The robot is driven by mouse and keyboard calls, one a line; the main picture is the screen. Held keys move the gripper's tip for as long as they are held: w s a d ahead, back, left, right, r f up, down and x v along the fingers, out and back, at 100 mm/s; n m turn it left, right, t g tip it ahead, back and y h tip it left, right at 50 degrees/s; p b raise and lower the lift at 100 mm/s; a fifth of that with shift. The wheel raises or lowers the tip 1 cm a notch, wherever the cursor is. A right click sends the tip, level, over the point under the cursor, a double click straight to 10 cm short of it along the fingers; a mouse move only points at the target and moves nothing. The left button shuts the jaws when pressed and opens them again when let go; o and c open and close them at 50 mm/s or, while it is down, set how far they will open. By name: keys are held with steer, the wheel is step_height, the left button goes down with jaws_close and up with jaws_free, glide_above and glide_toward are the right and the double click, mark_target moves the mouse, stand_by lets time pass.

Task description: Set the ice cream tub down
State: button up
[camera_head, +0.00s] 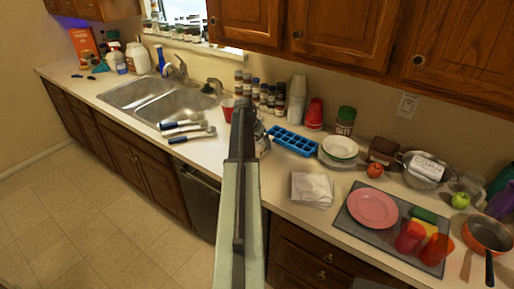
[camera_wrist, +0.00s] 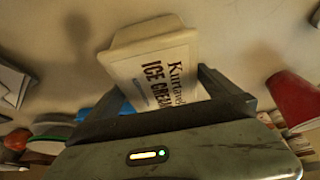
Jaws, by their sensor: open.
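The ice cream tub (camera_wrist: 155,65) is white with dark "ICE CREAM" lettering and shows in the wrist view. It stands between the two fingers of my gripper (camera_wrist: 165,88), which are open around it. Whether either finger touches it I cannot tell, and its lower part is hidden by the gripper body. In the head view my gripper (camera_head: 242,106) reaches over the counter (camera_head: 234,167), and my arm hides most or all of the tub.
A red cup (camera_head: 228,109) stands left of my gripper. A blue ice tray (camera_head: 293,141) and white napkins (camera_head: 312,189) lie to the right. Spice jars (camera_head: 264,97) line the wall behind. The double sink (camera_head: 170,101) is at the left.

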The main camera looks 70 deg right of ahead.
mark_target(257, 140)
steer(key=shift+f, duration=0.1)
steer(key=c, duration=1.8)
steer(key=shift+r+p, duration=0.5)
step_height(257, 140, up, 3)
steer(key=p, duration=0.3)
steer(key=shift+r, duration=0.1)
steer(key=shift+s+a+r+p, duration=0.2)
steer(key=shift+s+a, duration=0.8)
steer(key=shift+a, duration=1.5)
steer(key=shift+s+a+r+p, duration=0.2)
steer(key=shift+s+a, duration=0.75)
steer(key=shift+a, duration=1.5)
steer(key=shift+s+a+r+p, duration=0.2)
steer(key=shift+s+a, duration=0.8)
steer(key=shift+a, duration=1.5)
